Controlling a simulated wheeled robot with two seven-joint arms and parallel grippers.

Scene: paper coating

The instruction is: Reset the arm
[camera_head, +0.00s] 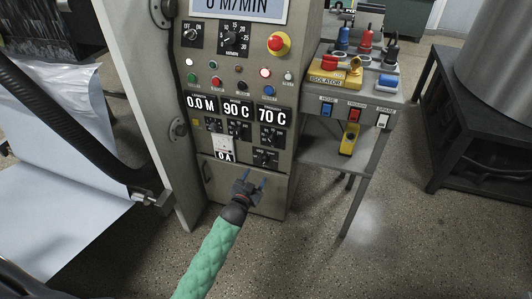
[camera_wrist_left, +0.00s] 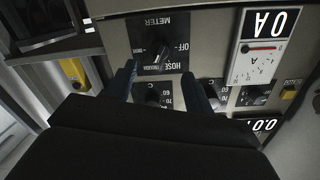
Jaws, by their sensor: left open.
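My left arm, in a green padded sleeve, comes up from the bottom of the head view. Its gripper (camera_head: 254,184) is open and empty in front of the lower part of the grey control cabinet (camera_head: 246,207). In the left wrist view the two dark fingers (camera_wrist_left: 157,84) are apart, with a black knob between them on the panel. I cannot tell whether the fingertips touch the panel. A dial marked METER, OFF and HOSE (camera_wrist_left: 160,45) lies just beyond the fingertips. My right gripper is in neither view.
The cabinet shows 0.0 M, 90 C and 70 C displays (camera_head: 238,108) and a red knob (camera_head: 279,43). A side stand (camera_head: 340,157) with an isolator switch (camera_head: 335,75) is at its right. White paper (camera_head: 50,165) and a black hose are left. Open floor (camera_head: 400,235) lies front right.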

